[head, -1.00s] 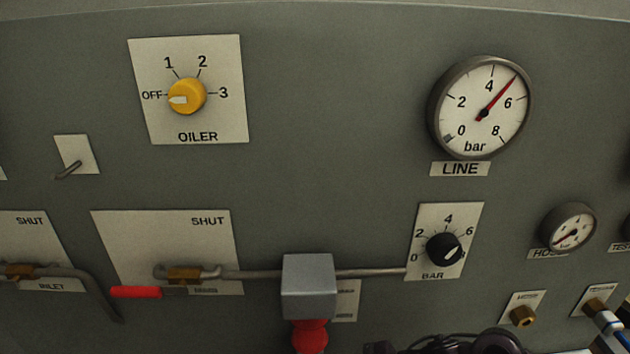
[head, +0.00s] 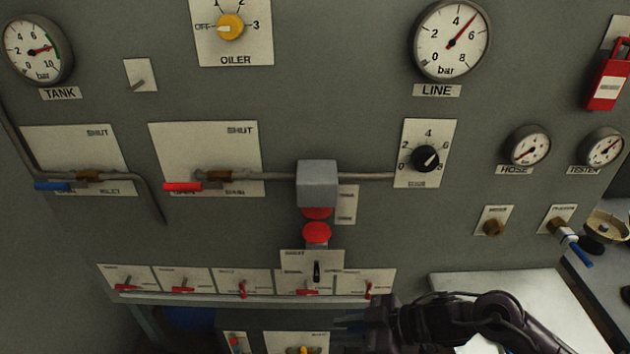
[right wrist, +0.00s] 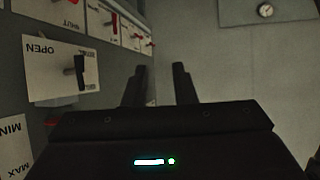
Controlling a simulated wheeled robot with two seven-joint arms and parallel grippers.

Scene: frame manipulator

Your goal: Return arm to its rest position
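My right arm enters the head view at the lower right. Its dark gripper (head: 348,325) points left, in front of the lower part of the grey panel (head: 330,90). In the right wrist view the two fingers of this gripper (right wrist: 158,88) stand apart with nothing between them. A black lever on a plate marked OPEN (right wrist: 80,72) is to the left of the fingers, apart from them. My left arm and gripper are not in view.
A pale bench top (head: 570,305) lies behind my right arm. A blue-handled valve (head: 580,250) sticks out at the right.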

